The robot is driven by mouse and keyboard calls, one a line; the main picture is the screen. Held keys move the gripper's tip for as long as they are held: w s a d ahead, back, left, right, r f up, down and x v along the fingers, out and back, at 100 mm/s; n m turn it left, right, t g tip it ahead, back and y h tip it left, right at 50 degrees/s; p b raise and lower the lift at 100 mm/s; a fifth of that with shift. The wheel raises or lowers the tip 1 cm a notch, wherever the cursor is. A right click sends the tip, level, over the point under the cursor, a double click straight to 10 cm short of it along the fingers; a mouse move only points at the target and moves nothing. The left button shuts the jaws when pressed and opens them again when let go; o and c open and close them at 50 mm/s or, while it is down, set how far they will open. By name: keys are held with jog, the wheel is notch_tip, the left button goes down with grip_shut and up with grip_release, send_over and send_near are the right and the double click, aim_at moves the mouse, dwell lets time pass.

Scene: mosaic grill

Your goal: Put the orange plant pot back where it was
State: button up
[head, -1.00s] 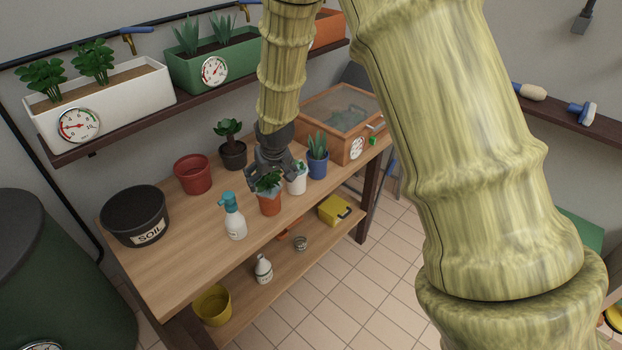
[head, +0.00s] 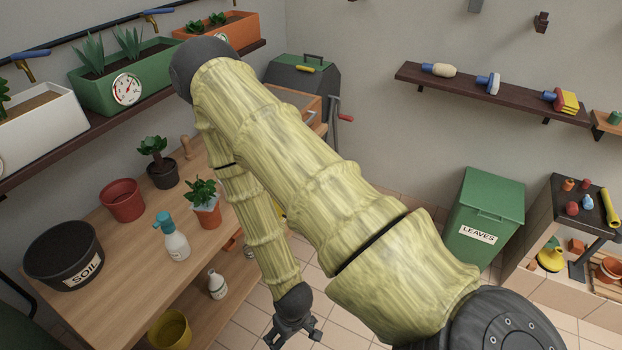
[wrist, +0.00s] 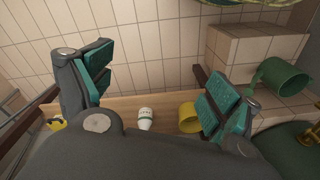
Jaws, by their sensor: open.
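The orange plant pot (head: 208,217) with a leafy green plant stands upright on the wooden workbench (head: 120,245), near its front edge. A second orange pot (head: 609,270) shows at the far right edge, low down. My gripper (head: 295,337) is apart from both pots, low in front of the bench and partly cut off by the frame. In the wrist view my gripper (wrist: 158,78) has its teal-padded fingers wide apart with nothing between them. The orange pot does not show in the wrist view.
A spray bottle (head: 173,240), a red pot (head: 122,200), a dark potted plant (head: 160,165) and a soil tub (head: 65,255) stand near the orange pot. The lower shelf holds a white bottle (head: 217,284) and a yellow pot (head: 170,329). Tiled floor lies free before the green bin (head: 485,215).

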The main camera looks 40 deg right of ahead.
jog(key=s+f, duration=0.1)
jog(key=s, duration=0.7)
jog(key=shift+d+f+g, duration=0.15)
jog(key=shift+d+g, duration=0.05)
jog(key=shift+g, duration=0.1)
jog(key=shift+w, duration=0.1)
jog(key=shift+f+b, duration=0.3)
